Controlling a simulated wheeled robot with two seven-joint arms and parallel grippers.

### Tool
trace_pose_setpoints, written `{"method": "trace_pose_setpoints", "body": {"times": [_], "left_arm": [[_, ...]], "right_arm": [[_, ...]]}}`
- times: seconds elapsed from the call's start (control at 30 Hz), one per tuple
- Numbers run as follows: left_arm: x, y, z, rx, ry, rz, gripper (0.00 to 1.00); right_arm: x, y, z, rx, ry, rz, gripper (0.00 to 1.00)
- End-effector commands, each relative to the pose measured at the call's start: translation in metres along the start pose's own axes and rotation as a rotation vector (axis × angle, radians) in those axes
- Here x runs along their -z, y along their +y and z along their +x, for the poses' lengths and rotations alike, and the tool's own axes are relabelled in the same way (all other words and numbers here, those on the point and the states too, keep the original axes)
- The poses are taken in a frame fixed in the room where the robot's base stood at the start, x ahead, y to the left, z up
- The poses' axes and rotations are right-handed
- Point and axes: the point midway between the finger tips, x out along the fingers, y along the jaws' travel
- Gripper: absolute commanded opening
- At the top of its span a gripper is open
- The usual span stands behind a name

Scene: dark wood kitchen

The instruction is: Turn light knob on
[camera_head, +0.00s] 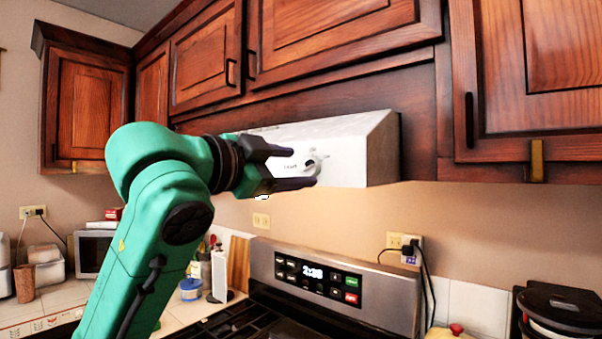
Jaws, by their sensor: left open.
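The light knob (315,160) is a small pale knob on the front face of the white range hood (345,135), which hangs under the wooden cabinets. My left gripper (302,167) reaches in from the left with its two dark fingers spread, one above the other. The upper fingertip is up and left of the knob, and the lower fingertip is just below it. I cannot tell whether either finger touches the knob. My left wrist and forearm hide the left part of the hood. My right gripper is not in view.
Dark wood cabinets (345,45) with black handles hang above and beside the hood. Below is a stove with a lit control panel (318,280). A microwave (92,252) and jars stand at the left. A black appliance (560,308) is at the lower right.

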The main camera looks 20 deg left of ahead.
Motion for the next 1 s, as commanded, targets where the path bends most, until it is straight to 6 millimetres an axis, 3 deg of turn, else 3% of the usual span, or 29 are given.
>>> {"method": "trace_pose_setpoints", "body": {"times": [0.03, 0.2, 0.4, 0.53, 1.0], "left_arm": [[-0.004, 0.004, -0.014, 0.005, 0.003, 0.002, 0.71], [-0.004, 0.004, -0.067, 0.006, 0.003, 0.004, 0.71], [-0.002, 0.002, -0.111, 0.003, 0.003, 0.003, 0.71], [-0.001, 0.001, -0.12, 0.0, 0.001, 0.002, 0.71], [0.0, 0.001, -0.12, 0.0, 0.001, 0.001, 0.71]], "right_arm": [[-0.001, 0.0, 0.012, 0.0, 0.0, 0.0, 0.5], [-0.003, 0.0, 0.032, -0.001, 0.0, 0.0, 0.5], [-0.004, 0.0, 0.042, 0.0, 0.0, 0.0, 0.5], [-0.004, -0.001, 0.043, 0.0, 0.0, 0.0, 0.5], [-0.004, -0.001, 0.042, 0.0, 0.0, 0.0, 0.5]]}}
